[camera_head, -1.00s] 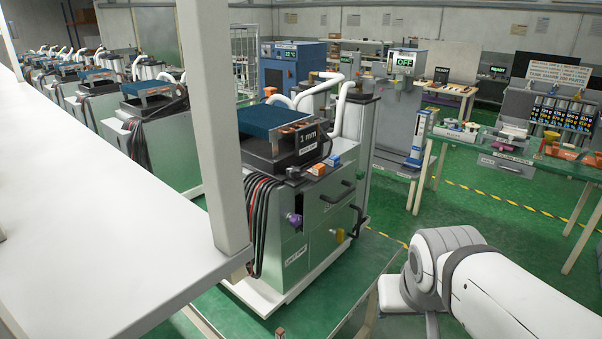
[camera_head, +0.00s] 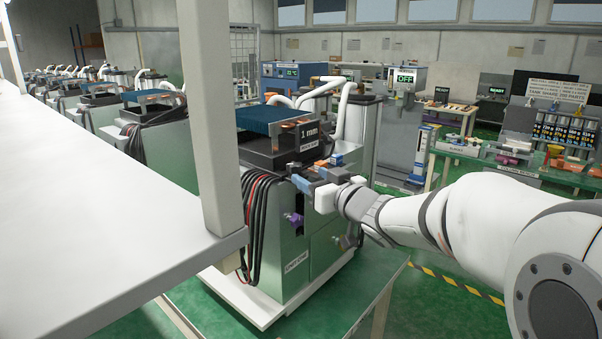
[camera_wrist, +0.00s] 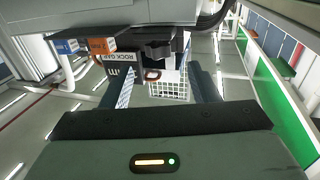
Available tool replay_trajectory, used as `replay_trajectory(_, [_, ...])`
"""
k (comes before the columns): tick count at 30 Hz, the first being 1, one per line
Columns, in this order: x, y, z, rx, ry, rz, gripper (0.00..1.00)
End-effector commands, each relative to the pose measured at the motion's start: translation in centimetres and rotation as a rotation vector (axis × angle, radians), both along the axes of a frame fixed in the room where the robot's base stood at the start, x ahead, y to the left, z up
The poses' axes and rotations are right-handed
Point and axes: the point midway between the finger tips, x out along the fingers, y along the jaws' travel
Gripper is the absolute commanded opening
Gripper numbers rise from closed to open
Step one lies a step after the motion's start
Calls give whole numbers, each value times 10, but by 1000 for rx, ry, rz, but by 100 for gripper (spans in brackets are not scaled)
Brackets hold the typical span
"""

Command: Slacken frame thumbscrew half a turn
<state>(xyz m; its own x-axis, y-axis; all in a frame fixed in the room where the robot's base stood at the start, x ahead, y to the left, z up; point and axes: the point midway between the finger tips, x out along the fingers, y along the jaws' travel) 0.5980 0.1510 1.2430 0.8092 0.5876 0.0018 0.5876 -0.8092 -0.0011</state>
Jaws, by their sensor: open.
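A dark lobed knob (camera_wrist: 158,48), which looks like the thumbscrew, shows at top centre in the wrist view, beside the ROCK GATE label (camera_wrist: 122,57). My gripper (camera_wrist: 163,78) is open, its two dark fingers apart with nothing seen held between them. The knob appears just beyond the fingertips, near the middle of the gap; I cannot tell whether they touch. In the head view my gripper (camera_head: 308,180) is at the upper front corner of the nearest sieve column (camera_head: 320,225) and hides the knob there.
A purple knob (camera_head: 293,218) is lower on the cabinet, near hanging dark and red hoses (camera_head: 258,215). A white shelf with a post (camera_head: 205,120) stands at left.

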Motion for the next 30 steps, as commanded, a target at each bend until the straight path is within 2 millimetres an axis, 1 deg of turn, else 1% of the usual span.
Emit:
replay_trajectory(6, [30, 22, 1, -1, 1, 0, 55])
replay_trajectory(12, [49, 35, 1, -1, 2, -3, 55])
replay_trajectory(16, [53, 39, 1, -2, 0, -3, 55])
replay_trajectory(23, [53, 39, 0, -2, 0, -3, 55])
replay_trajectory(30, [53, 39, 0, -1, 0, -3, 35])
